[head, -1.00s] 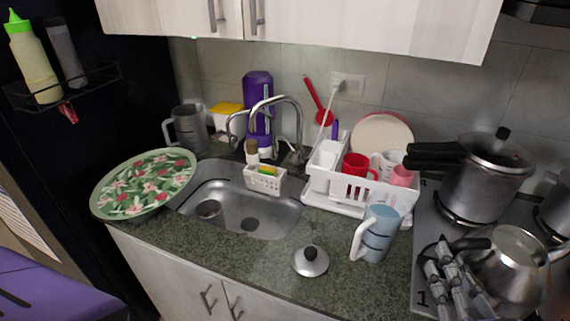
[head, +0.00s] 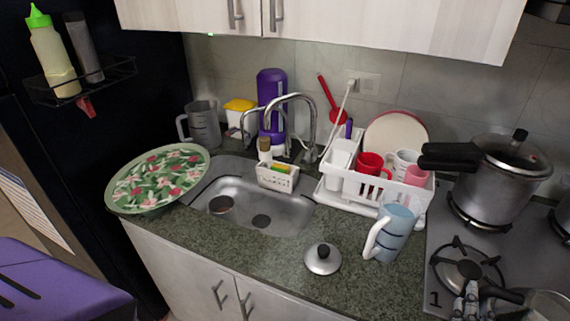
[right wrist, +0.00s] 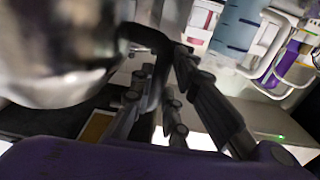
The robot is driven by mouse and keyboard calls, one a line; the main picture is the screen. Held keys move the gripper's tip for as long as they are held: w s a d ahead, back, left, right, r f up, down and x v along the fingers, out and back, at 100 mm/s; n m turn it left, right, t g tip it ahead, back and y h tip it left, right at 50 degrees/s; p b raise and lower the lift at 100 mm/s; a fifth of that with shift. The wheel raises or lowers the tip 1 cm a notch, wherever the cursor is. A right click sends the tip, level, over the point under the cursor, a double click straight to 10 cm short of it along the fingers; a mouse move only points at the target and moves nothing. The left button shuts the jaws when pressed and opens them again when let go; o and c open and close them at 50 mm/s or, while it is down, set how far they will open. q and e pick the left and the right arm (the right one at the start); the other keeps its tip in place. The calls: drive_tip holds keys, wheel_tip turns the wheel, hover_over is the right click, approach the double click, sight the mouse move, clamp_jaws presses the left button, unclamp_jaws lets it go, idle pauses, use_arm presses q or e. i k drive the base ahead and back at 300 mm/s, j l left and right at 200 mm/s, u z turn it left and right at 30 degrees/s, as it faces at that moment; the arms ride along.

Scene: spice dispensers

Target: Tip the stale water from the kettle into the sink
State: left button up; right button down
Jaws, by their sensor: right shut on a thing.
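The metal kettle (head: 540,305) is at the bottom right of the head view, cut off by the frame edge. My right gripper (head: 473,292) is shut on its black handle. In the right wrist view, the blurred kettle body (right wrist: 55,55) fills the upper left, and the dark handle lies between the fingers (right wrist: 165,85). A round metal lid with a black knob (head: 322,258) lies on the counter. My left gripper is not in view.
A blue cup (head: 397,232) and a white dish rack (head: 350,195) stand between kettle and sink. A pressure cooker (head: 490,180) sits on the stove (head: 435,255). A floral tray (head: 158,178) overlaps the sink's left side. The tap (head: 310,115) arches over the sink's back.

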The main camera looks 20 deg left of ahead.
sight(280, 213)
drive_tip(key=k+j+u, duration=0.15)
drive_tip(key=j, duration=0.4)
drive_tip(key=j+u, duration=0.1)
drive_tip(key=j, duration=0.45)
drive_tip(key=j+u, duration=0.1)
drive_tip(key=j, duration=0.4)
drive_tip(key=i+j+u, duration=0.1)
drive_tip(key=j, duration=0.4)
drive_tip(key=i+j+u, duration=0.15)
drive_tip(key=j, duration=0.3)
drive_tip(key=k+j, duration=0.05)
